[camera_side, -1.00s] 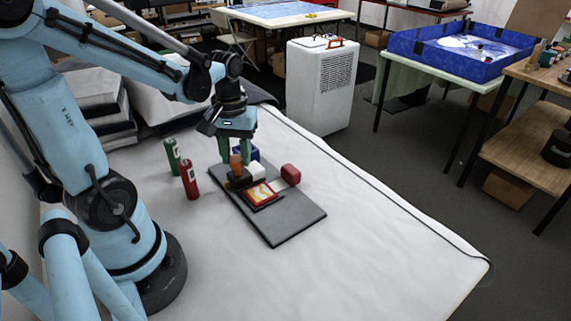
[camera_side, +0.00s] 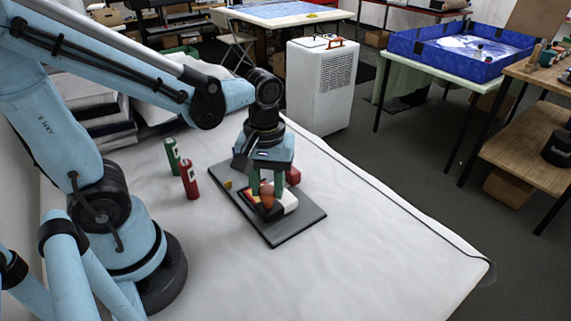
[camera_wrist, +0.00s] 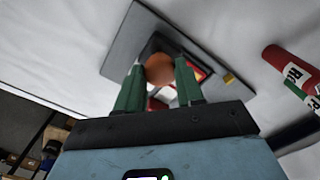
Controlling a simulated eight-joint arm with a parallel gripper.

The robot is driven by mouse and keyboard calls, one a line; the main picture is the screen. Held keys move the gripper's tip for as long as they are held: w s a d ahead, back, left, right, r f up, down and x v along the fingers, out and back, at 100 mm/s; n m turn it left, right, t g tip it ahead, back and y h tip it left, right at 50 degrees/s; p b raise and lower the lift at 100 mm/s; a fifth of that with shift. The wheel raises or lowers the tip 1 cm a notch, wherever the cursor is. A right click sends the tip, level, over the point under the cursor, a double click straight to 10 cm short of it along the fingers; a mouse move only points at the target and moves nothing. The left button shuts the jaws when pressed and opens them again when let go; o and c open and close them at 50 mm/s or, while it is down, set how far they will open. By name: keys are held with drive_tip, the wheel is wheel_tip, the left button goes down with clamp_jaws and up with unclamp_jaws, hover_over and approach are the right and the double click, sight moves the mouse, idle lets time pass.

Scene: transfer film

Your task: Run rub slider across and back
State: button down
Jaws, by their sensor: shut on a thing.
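My gripper (camera_side: 266,190), with green fingers, is shut on the round orange-brown knob (camera_wrist: 160,68) of the rub slider. The slider's dark body sits low over the dark grey board (camera_side: 275,236), with a white block (camera_side: 290,201) beside it. The red-framed film panel (camera_side: 248,195) shows an orange and white edge and is partly hidden by the slider and fingers. In the wrist view, a red part of the panel (camera_wrist: 196,72) shows beside the right finger.
A red block (camera_side: 293,176) is at the board's far edge, behind my gripper. A small yellow piece (camera_side: 228,184) lies at the board's left end. Red (camera_side: 190,180) and green (camera_side: 172,156) cylinders stand left of the board. The white table is clear in front and right.

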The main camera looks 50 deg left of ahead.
drive_tip(key=shift+d, duration=0.25)
drive_tip(key=c, duration=0.7)
unclamp_jaws()
wheel_tip(320, 180, up, 12)
drive_tip(key=shift+a, duration=0.1)
idle(0.4)
